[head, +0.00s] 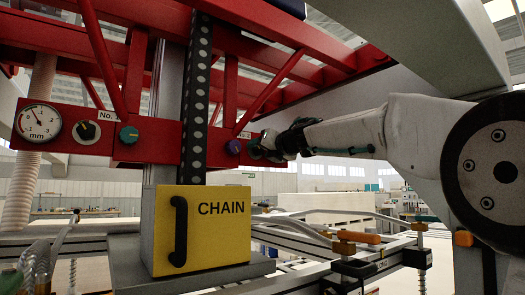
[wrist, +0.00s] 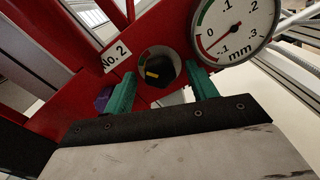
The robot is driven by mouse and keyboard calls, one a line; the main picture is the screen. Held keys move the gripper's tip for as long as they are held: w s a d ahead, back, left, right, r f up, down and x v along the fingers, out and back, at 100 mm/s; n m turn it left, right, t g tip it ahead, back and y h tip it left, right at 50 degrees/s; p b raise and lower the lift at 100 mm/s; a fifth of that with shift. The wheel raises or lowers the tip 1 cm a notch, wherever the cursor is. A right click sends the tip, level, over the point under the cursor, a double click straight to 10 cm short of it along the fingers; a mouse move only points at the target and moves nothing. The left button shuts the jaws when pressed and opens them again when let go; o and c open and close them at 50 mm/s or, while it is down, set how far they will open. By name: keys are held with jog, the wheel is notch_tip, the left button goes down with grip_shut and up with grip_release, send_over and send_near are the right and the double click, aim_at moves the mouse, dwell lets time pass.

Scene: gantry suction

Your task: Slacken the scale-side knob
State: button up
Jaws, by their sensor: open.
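In the wrist view a black knob (wrist: 158,70) with a yellow pointer mark sits in a round plate on the red beam, beside a dial scale (wrist: 236,28) marked in mm. My gripper (wrist: 161,74) is open, one teal finger on each side of this knob. I cannot tell whether the fingers touch it. A purple knob (wrist: 104,98) is partly hidden behind the left finger; it also shows in the head view (head: 233,146). In the head view my gripper (head: 266,149) is at the beam right of the purple knob, hiding the black knob.
A "No. 2" label (wrist: 116,56) is on the beam. The No. 1 side has another mm dial (head: 38,122), a black knob (head: 88,132) and a teal knob (head: 129,134). A black chain (head: 197,100) hangs left of the purple knob, above a yellow CHAIN box (head: 213,250).

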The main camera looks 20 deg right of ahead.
jog(key=c, duration=1)
jog(key=n, duration=0.3)
jog(key=shift+n, duration=2.1)
jog(key=o, duration=1)
